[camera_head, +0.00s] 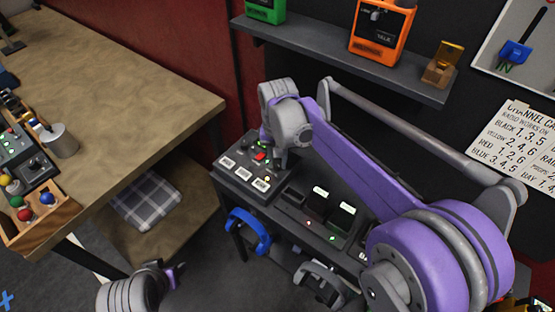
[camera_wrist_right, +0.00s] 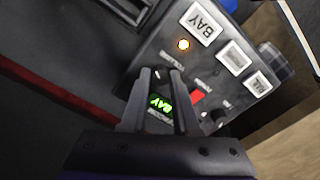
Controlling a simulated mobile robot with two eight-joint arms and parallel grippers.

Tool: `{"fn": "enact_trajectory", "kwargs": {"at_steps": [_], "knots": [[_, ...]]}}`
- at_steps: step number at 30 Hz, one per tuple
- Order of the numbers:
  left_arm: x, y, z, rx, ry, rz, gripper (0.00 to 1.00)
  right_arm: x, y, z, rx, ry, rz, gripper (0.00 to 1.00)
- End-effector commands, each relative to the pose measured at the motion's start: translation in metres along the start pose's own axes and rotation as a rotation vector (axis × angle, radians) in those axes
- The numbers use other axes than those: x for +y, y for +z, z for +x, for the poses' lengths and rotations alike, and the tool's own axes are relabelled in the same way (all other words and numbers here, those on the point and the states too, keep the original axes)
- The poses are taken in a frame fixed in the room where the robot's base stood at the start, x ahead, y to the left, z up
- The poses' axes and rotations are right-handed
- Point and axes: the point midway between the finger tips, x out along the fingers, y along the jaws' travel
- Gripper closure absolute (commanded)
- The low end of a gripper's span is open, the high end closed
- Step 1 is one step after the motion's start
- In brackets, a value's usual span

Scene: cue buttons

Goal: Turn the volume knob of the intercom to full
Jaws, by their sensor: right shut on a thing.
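The intercom (camera_head: 238,178) is a dark grey box on the bench against the wall, with white labelled buttons, a red switch and a small green-lit display. In the right wrist view, the intercom (camera_wrist_right: 180,65) shows a lit orange lamp, a red switch (camera_wrist_right: 198,97) and a green display reading BAY. My right gripper (camera_wrist_right: 158,76) is over its panel, shut on a small dark knob (camera_wrist_right: 161,73) between the fingertips. The knob's pointer and scale are too small to read. My left gripper (camera_head: 174,274) is low in the head view, apart from the intercom; its jaws are unclear.
Lit black radios (camera_head: 318,203) stand right of the intercom. Blue headphones (camera_head: 248,228) hang at the bench's front. A shelf (camera_head: 330,58) above holds a green unit and an orange unit (camera_head: 382,30). A wooden table (camera_head: 130,85) stands left, with a folded plaid cloth (camera_head: 146,200) below.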

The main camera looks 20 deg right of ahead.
Motion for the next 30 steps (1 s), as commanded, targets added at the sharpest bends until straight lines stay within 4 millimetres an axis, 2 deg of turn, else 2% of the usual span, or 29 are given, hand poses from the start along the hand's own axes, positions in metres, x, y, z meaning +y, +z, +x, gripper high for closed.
{"fn": "enact_trajectory", "kwargs": {"at_steps": [20, 21, 24, 26, 30], "knots": [[0.0, -0.0001, -0.0001, 0.0, 0.0, 0.0, 0.5, 0.0, -0.0006, -0.0007, 0.001, 0.0, 0.06, 1.0], [0.0, -0.0001, -0.0001, 0.0, 0.0, 0.0, 0.5, 0.0, -0.0006, -0.0007, 0.001, 0.0, 0.06, 0.66], [0.0, 0.0, 0.0, 0.0, 0.0, 0.0, 0.5, 0.0, -0.0005, -0.0006, 0.001, 0.0, 0.059, 0.48], [0.0, 0.0, 0.0, 0.0, 0.0, 0.0, 0.5, 0.0001, -0.0004, -0.0005, 0.001, 0.0, 0.059, 0.41], [0.0, 0.0, 0.0, 0.0, 0.0, 0.0, 0.5, 0.0, -0.0002, -0.0003, 0.001, 0.0, 0.059, 0.41]]}}
